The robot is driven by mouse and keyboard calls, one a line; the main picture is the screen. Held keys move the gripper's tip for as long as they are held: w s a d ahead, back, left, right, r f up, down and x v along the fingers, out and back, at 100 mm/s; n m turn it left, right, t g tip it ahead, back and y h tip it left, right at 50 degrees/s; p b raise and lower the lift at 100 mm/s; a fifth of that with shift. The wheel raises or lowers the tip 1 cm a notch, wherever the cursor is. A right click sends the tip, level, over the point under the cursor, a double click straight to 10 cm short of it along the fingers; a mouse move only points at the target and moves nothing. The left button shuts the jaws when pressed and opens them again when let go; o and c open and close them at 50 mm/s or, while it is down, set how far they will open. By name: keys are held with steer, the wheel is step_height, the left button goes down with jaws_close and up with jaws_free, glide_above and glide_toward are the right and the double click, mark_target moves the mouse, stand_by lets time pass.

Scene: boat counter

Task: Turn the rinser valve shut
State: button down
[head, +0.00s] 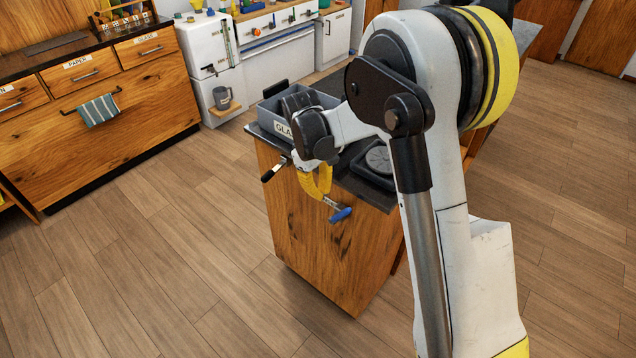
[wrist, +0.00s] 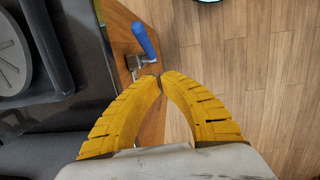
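A valve with a blue lever handle (head: 341,214) sticks out from the wooden end face of the counter, below the black rinser (head: 380,160) with its round grey disc. The blue handle (wrist: 146,42) and its metal fitting (wrist: 134,65) also show in the wrist view, just beyond my fingertips. My gripper (head: 322,196) has yellow fingers and is close to this valve, on its left in the head view. In the wrist view, the fingertips (wrist: 160,78) come together with nothing clearly held between them. Whether they touch the valve is hard to tell.
A second lever with a black handle (head: 271,171) sticks out from the counter further left. A grey bin (head: 270,112) with a partly hidden label stands on the dark countertop. Wooden floor (head: 190,260) in front of the counter is clear.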

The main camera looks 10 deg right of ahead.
mark_target(335, 218)
steer(key=s+d+f+b, duration=0.1)
steer(key=f, duration=0.1)
steer(key=s+d+f+b, duration=0.1)
steer(key=d+f, duration=0.1)
steer(key=shift+s, duration=0.2)
steer(key=shift+s+d+f+t+y, duration=0.1)
steer(key=shift+s+d+t+y, duration=0.25)
steer(key=shift+s+t+y, duration=0.35)
stand_by(0.4)
steer(key=s+d+f+t+b, duration=0.1)
steer(key=s+d+f+b, duration=0.2)
steer(key=s+f+b, duration=0.1)
steer(key=shift+f+y, duration=0.25)
steer(key=shift+y, duration=0.05)
stand_by(0.7)
steer(key=shift+s+d+f, duration=0.1)
stand_by(0.5)
